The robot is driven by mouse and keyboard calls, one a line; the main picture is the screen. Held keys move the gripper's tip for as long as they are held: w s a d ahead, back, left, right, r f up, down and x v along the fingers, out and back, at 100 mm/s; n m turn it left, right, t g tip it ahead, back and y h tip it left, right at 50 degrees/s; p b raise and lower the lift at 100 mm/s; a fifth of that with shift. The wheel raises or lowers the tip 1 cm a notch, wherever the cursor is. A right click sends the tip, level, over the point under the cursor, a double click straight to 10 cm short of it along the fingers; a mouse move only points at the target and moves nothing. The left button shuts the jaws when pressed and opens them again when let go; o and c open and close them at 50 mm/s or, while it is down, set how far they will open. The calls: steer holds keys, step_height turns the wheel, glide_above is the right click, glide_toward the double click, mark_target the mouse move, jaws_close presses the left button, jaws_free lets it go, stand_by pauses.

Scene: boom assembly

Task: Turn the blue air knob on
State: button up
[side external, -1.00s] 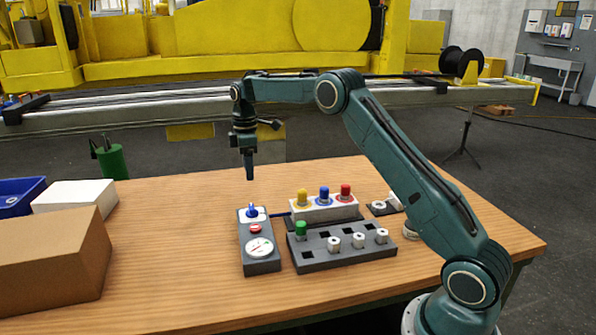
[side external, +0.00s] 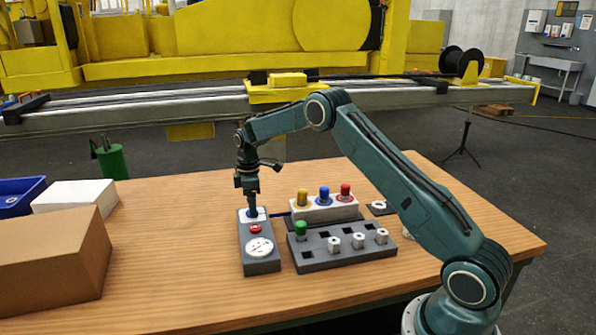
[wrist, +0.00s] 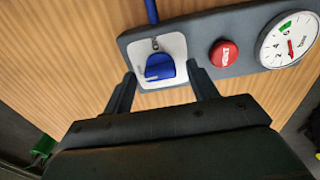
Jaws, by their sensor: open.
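The blue air knob (wrist: 159,67) sits on a white plate at one end of a dark grey panel (side external: 259,266). In the wrist view my gripper (wrist: 160,82) is open, with one finger on each side of the knob; I cannot tell whether they touch it. In the side view my gripper (side external: 253,210) points down at the far end of the panel and hides most of the knob. A red button (wrist: 224,53) and a round white gauge (wrist: 289,39) lie along the same panel. The gauge's red needle is away from its green band.
Right of the panel stands a grey block (side external: 342,256) with a green-capped piece and white pieces. Behind it is a white block (side external: 326,214) with yellow, blue and red caps. A cardboard box (side external: 52,262), white box (side external: 75,195) and blue bin (side external: 20,197) are at left.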

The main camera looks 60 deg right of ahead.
steer(key=shift+f, duration=0.15)
steer(key=shift+c, duration=0.2)
steer(key=c, duration=1)
steer(key=shift+o, duration=0.3)
steer(key=shift+m, duration=0.3)
steer(key=m, duration=0.8)
steer(key=shift+m, duration=0.3)
steer(key=m, duration=0.4)
steer(key=shift+m, duration=0.3)
steer(key=m, duration=0.4)
steer(key=shift+w, duration=0.1)
